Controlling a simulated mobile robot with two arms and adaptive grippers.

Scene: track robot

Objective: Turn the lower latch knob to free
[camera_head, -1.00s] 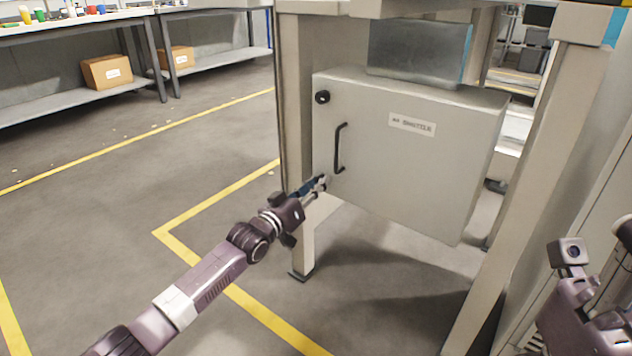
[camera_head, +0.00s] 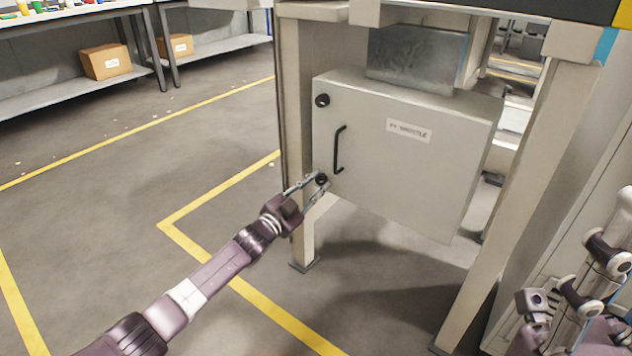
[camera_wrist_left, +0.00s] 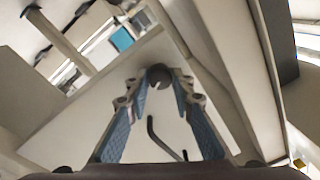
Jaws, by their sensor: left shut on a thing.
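The lower latch knob (camera_head: 321,179) is a small dark round knob at the lower left of the grey cabinet door (camera_head: 400,170). My left gripper (camera_head: 318,181) reaches it from the lower left and is shut on it. In the left wrist view the dark knob (camera_wrist_left: 159,76) sits between the two fingertips, and the blue finger pads flank it. The upper latch knob (camera_head: 322,100) is a black round knob near the door's top left corner. A black bar handle (camera_head: 340,149) stands between the two knobs. My right gripper's fingers do not show; only parts of my right arm appear at lower right.
A beige frame leg (camera_head: 301,215) stands just left of the cabinet, close to my left gripper. Another leg (camera_head: 520,190) slants down on the right. The floor in front is clear, with yellow lines (camera_head: 215,256). Shelves with cardboard boxes (camera_head: 106,62) stand at the far left.

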